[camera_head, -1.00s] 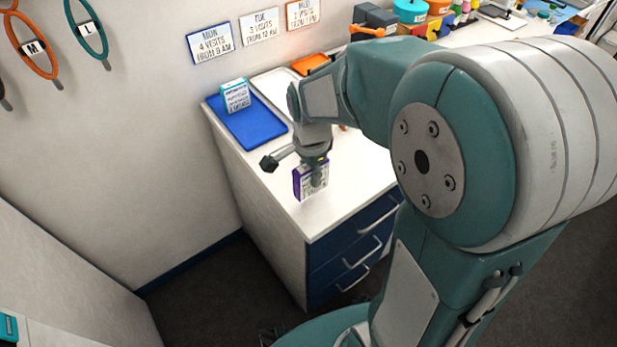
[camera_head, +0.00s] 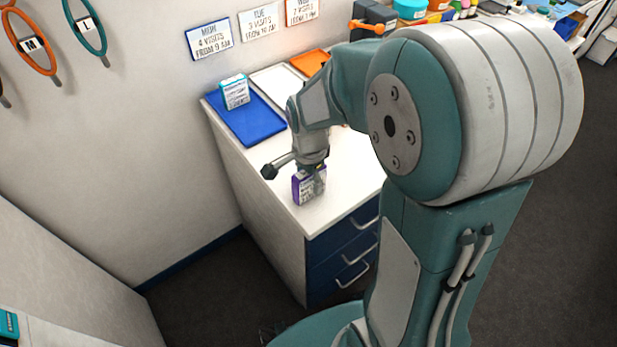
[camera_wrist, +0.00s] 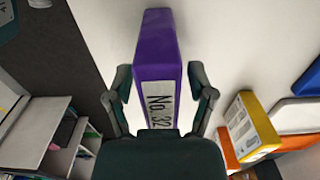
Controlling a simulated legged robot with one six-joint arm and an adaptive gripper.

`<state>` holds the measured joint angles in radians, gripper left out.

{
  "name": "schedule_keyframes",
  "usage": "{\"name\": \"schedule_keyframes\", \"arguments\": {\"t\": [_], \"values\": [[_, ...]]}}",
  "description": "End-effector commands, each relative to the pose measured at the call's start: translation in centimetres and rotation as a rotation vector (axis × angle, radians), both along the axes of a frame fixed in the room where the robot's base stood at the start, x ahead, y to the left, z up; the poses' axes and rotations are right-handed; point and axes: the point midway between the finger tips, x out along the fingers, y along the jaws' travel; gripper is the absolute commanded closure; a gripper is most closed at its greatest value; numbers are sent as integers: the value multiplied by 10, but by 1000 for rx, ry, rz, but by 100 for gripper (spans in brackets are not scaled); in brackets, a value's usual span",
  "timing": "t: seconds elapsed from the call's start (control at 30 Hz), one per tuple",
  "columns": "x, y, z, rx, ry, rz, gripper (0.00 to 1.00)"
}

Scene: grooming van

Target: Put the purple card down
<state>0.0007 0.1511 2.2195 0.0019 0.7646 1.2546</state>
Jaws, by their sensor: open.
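The purple card (camera_head: 309,186) is a thick box-like block with a white label. It stands upright on the white counter top (camera_head: 345,190), near the front left edge. In the wrist view the purple card (camera_wrist: 157,45) lies between my two fingers, and its label reads "No. 32", partly cut off by the gripper body. My gripper (camera_wrist: 160,85) is open around it, with a finger on each side and a narrow gap showing. In the head view my gripper (camera_head: 314,172) is just above and over the card, hiding part of it.
A blue tray (camera_head: 262,132) holds an upright blue-and-white card (camera_head: 235,92). A white tray (camera_head: 280,85) and an orange tray (camera_head: 310,62) lie behind. The wrist view shows a yellow-edged card (camera_wrist: 250,125) to the right. Counter around the purple card is clear.

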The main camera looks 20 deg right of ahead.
Motion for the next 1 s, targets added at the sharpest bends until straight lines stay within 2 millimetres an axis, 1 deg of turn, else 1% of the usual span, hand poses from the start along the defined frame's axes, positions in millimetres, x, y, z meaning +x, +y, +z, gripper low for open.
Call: {"name": "schedule_keyframes", "arguments": {"t": [0.17, 0.27, 0.37, 0.6, 0.7, 0.8, 0.93, 1.0], "values": [[0, 0, 3, 0, -2, 0, 30], [1, 0, 14, 0, -5, 0, 30], [1, 0, 33, 0, -7, 0, 30], [1, 0, 83, 0, -6, 0, 30], [0, 0, 101, 0, -4, 0, 30], [0, 0, 114, 0, -3, 0, 30], [-1, 0, 122, 0, -3, 4, 30], [-5, 0, 127, 0, -16, 33, 30]]}}
